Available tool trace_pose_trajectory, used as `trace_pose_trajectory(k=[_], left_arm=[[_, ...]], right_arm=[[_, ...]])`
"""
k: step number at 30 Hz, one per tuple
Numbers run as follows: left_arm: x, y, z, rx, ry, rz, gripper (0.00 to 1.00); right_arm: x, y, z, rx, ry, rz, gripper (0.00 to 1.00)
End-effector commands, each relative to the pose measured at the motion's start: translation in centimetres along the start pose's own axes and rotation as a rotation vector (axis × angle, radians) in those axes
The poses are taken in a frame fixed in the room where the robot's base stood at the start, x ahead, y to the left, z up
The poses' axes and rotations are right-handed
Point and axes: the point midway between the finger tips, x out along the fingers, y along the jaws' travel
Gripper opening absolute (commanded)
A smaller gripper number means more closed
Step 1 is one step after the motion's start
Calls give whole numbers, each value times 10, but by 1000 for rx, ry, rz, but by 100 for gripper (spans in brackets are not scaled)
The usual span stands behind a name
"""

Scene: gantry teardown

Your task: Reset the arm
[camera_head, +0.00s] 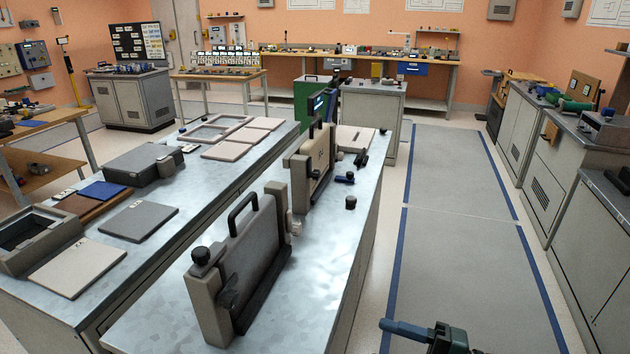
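A dark piece with a blue-grey bar pointing left shows at the bottom edge, right of centre, over the grey floor lane. It looks like the end of my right arm, with the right gripper (437,337) cut off by the frame. Its fingers cannot be made out, so I cannot tell whether it is open, shut or holding the bar. It is apart from the metal bench (310,290) on its left. My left arm and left gripper are not in view.
An upright grey panel with a black handle (240,260) stands on the near bench, with a second upright unit (318,160) behind it. Flat plates (78,268) lie on the left bench. Cabinets (540,165) line the right side. The floor lane (460,230) is clear.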

Motion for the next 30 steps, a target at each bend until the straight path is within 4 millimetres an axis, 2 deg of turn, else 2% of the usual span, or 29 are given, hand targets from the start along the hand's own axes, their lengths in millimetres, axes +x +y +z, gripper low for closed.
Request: trace_pose_trajectory(k=[3,8,11,15,18,21,23,30], left_arm=[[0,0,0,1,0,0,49],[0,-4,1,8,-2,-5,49],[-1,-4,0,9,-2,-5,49],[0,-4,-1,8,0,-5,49],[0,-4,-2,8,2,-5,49],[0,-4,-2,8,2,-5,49],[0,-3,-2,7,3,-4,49],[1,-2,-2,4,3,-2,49]], right_arm=[[16,-12,-5,173,-114,104,53],[21,-33,-1,447,-321,230,53],[12,-59,2,679,-497,307,53],[-20,-112,-3,1035,-773,385,53],[-42,-146,-14,1225,-925,410,53],[-57,-166,-24,1338,-1017,419,53],[-61,-173,-28,1373,-1043,421,53],[-64,-176,-29,1388,-1057,419,53]])
